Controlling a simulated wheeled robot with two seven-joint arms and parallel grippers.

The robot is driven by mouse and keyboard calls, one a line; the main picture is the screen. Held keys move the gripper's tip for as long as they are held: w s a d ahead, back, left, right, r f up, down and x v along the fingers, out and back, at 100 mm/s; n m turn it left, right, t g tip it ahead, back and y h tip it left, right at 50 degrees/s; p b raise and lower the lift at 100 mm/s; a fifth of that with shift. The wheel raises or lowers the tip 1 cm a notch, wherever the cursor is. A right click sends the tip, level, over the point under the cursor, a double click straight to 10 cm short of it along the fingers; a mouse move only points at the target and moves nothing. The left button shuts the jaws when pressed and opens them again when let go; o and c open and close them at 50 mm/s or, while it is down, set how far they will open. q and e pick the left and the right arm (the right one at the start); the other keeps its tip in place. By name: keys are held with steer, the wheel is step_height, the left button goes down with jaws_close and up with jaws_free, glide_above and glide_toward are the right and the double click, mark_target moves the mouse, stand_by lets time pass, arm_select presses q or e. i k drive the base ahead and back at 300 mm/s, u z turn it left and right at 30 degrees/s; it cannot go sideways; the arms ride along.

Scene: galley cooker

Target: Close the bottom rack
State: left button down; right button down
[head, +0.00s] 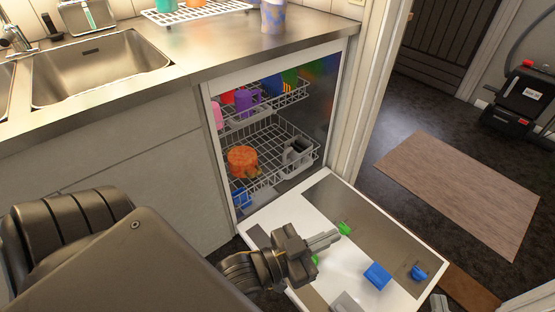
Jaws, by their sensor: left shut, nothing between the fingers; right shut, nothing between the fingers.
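The bottom rack (269,137) is a wire basket low in the open dishwasher. It sits mostly inside the cavity, its front near the opening; exactly how far it sticks out is hard to tell. It holds an orange pot-like item (242,160) and a grey cutlery basket (297,153). My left gripper (325,240) is shut and empty above the lowered door (290,225), in front of the rack and apart from it, fingers pointing right. My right gripper (440,302) shows only as fingertips at the bottom edge, right of the door.
The upper rack (294,97) holds colourful cups and plates. Blue (377,276) and green (344,228) items lie on the door. The counter (225,45) with a sink (100,70) is above. A rug (465,190) lies on the floor at right.

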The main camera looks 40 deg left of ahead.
mark_target(240, 195)
steer(key=u, duration=0.45)
steer(key=k, duration=0.2)
steer(key=u, duration=1.5)
steer(key=i, duration=0.5)
